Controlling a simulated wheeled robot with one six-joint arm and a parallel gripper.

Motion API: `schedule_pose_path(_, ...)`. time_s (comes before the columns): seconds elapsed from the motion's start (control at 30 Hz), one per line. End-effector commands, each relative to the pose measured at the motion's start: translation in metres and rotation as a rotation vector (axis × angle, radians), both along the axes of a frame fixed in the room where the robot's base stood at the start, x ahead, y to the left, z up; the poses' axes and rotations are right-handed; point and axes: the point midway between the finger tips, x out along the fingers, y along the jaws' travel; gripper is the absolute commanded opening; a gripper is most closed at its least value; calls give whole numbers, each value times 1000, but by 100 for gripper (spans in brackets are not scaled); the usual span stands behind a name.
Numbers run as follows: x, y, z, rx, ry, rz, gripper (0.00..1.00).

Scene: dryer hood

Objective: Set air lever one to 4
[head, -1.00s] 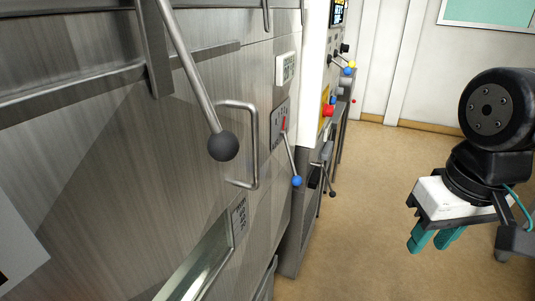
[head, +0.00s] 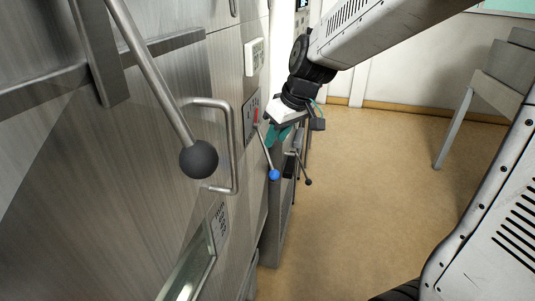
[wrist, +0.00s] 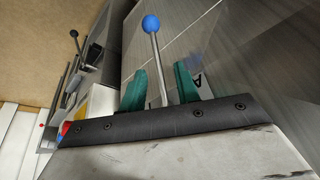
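A lever with a blue ball knob (head: 274,174) hangs down from a small scale plate (head: 250,107) with a red pointer on the steel front. I cannot read the lever's setting, nor tell for sure that it is air lever one. My gripper (head: 280,134) is close to the lever rod, with its teal fingers partly hidden in the head view. In the wrist view the fingers are apart (wrist: 160,88), and the rod with the blue knob (wrist: 151,23) shows between them, with gaps on both sides. A letter "A" shows on the plate behind the right finger.
A large lever with a black ball (head: 199,159) and a bent steel handle (head: 233,150) stand out from the panel at left. A smaller black-knobbed lever (head: 308,182) is beyond the blue one. A grey chair (head: 490,85) stands at right; the floor between is clear.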

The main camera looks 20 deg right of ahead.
Motion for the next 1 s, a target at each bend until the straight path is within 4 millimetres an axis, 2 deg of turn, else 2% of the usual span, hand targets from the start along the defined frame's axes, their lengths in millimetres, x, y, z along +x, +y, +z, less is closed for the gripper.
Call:
schedule_pose_path(0.1, 12, -1, -8, 0, -10, 7, 32)
schedule_pose_path(0.6, 34, 11, -71, -1, -11, 6, 32)
schedule_pose_path(0.97, 36, 13, -76, -1, -13, 6, 32)
schedule_pose_path(1.0, 36, 13, -76, -1, -13, 6, 20)
